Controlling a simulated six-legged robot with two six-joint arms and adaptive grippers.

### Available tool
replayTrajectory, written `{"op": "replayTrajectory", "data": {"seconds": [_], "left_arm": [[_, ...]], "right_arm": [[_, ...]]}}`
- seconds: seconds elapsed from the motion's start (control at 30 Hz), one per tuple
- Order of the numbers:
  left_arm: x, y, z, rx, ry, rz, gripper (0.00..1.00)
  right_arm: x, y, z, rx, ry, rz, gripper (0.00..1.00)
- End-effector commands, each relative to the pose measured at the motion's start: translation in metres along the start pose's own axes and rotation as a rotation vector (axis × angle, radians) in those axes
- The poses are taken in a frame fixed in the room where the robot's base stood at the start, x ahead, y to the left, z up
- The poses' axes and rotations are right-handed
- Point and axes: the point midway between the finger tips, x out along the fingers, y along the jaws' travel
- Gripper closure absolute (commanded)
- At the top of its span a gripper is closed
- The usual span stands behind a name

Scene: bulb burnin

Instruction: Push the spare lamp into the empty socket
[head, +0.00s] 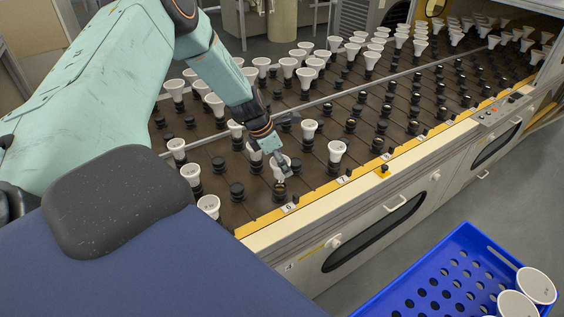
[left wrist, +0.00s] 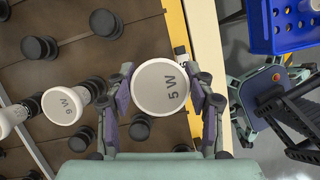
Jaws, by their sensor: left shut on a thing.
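The spare lamp (head: 284,172) is white, and its round face, marked 5 W (left wrist: 161,88), points at my left wrist camera. My left gripper (head: 279,173) is shut on it, with a finger on each side of the lamp in the left wrist view (left wrist: 163,100). It holds the lamp at the front row of the board, by the yellow edge strip. A black socket (head: 279,188) shows right under the fingers in the head view. The lamp's base is hidden, so I cannot tell whether it touches the socket. My right gripper is not in view.
White lamps stand in neighbouring sockets, including one to the right (head: 336,150) and one marked 9 W (left wrist: 63,105). Several black sockets, such as one to the left (head: 237,191), hold no lamp. A blue crate (head: 410,285) with white lamps stands at the lower right.

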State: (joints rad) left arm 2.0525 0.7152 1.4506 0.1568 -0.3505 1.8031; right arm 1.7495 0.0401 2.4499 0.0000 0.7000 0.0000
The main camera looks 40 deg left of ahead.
Motion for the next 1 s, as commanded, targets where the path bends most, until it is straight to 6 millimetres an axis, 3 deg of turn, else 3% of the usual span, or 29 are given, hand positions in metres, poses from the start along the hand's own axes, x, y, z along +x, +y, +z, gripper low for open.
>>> {"op": "replayTrajectory", "data": {"seconds": [1.0], "left_arm": [[0.0012,-0.0008,-0.0022,-0.001,0.0,0.0,0.78]], "right_arm": [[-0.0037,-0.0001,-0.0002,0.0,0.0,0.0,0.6]]}}
